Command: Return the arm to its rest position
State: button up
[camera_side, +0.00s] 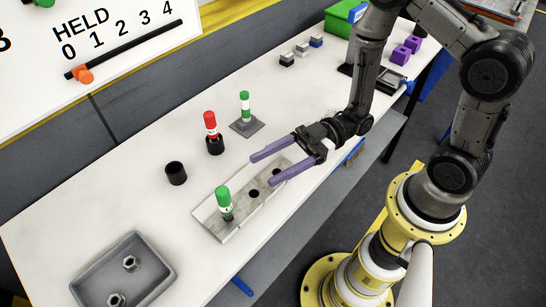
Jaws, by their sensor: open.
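My gripper (262,167) has two purple fingers, spread apart and empty. It hangs over the far right part of a grey plate with holes (242,223), pointing left. A green-capped white peg (225,205) stands upright in the plate's near left end. Two dark holes in the plate show empty, the farther one close to my lower finger. My arm reaches in from the right, bent above the table's front edge. No mark of a rest position shows.
A red-capped peg (211,126) stands in a black cup, near an empty black cup (175,173) and a green-white peg (245,107) on a grey base. A grey tray (152,250) holds nuts. Small blocks (302,49) and a green box (341,19) are farther back.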

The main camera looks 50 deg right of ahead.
jog(key=w+d+r+n+t+h, duration=0.1)
jog(key=w+r+t+h, duration=0.2)
jog(key=r, duration=0.4)
jog(key=w+d+r+n+t+h, duration=0.1)
jog(key=w+d+r+t, duration=0.15)
jog(key=w+r, duration=0.45)
jog(key=d+r+m+t+h, duration=0.5)
jog(key=d+r+m+h, duration=0.1)
jog(key=d+r+h, duration=0.35)
jog(key=s+d+f+m+g+h, duration=0.1)
jog(key=s+d+m+g+h, duration=0.1)
jog(key=s+d+m+h, duration=0.45)
jog(key=s+f+m+g+y, duration=0.1)
jog(key=s+f+m+g, duration=0.1)
jog(key=s+f, duration=0.3)
jog(key=s+f+m+g+y, duration=0.1)
jog(key=s+f+m+g, duration=0.1)
jog(key=s+f+g, duration=0.3)
jog(key=s, duration=0.4)
jog(key=shift+s+a+y, duration=0.15)
jog(key=shift+a+y, duration=0.05)
jog(key=shift+y, duration=0.1)
jog(key=shift+m+g, duration=0.25)
